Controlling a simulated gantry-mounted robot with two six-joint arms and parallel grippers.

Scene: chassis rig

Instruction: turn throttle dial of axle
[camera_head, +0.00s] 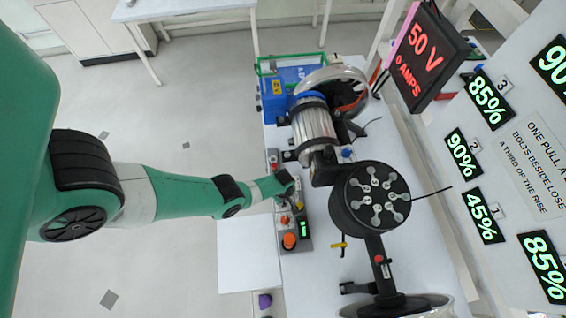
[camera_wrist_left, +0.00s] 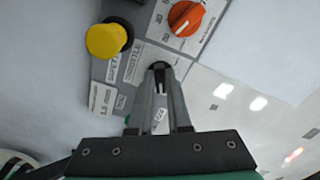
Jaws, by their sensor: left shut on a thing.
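In the left wrist view a small dark dial (camera_wrist_left: 158,65) sits on the grey control panel (camera_wrist_left: 140,75), beside a label that reads THROTTLE. My left gripper (camera_wrist_left: 160,80) is shut on this dial, and its fingers hide most of it. In the head view my left gripper (camera_head: 288,184) reaches the panel (camera_head: 293,222) from the left, and the dial is hidden there. The axle assembly (camera_head: 316,130), with a silver ribbed motor, lies on the bench behind the panel. My right gripper is not in view.
An orange knob (camera_wrist_left: 185,17) and a yellow button (camera_wrist_left: 105,38) sit close to the dial. A black hub with bolts (camera_head: 372,198) stands right of the panel. A display (camera_head: 426,55) reads 50 V and 0 AMPS. A blue box (camera_head: 278,98) is at the back.

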